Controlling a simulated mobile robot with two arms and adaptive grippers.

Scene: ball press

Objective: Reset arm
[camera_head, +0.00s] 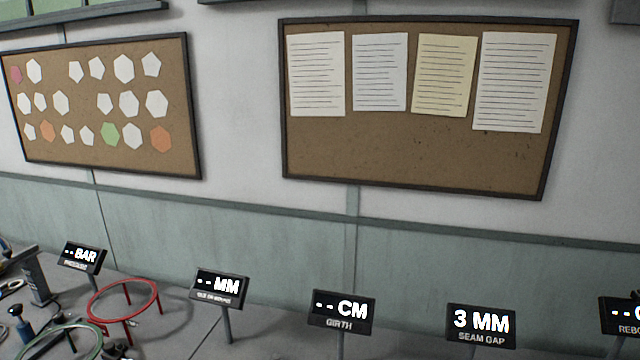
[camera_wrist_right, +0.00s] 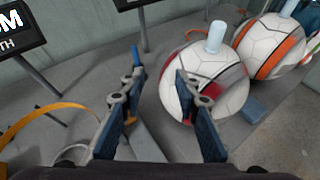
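My right gripper (camera_wrist_right: 160,70) shows in the right wrist view with its two blue-grey fingers spread apart. Neither gripper shows in the head view, and my left gripper is in neither view.
A second ball with an orange band (camera_wrist_right: 270,45) is at the upper right. The grey table (camera_head: 180,325) carries a red ring stand (camera_head: 122,299), a green ring (camera_head: 60,342) and display signs, including one reading 3 MM (camera_head: 480,325). Two corkboards (camera_head: 420,160) hang on the wall.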

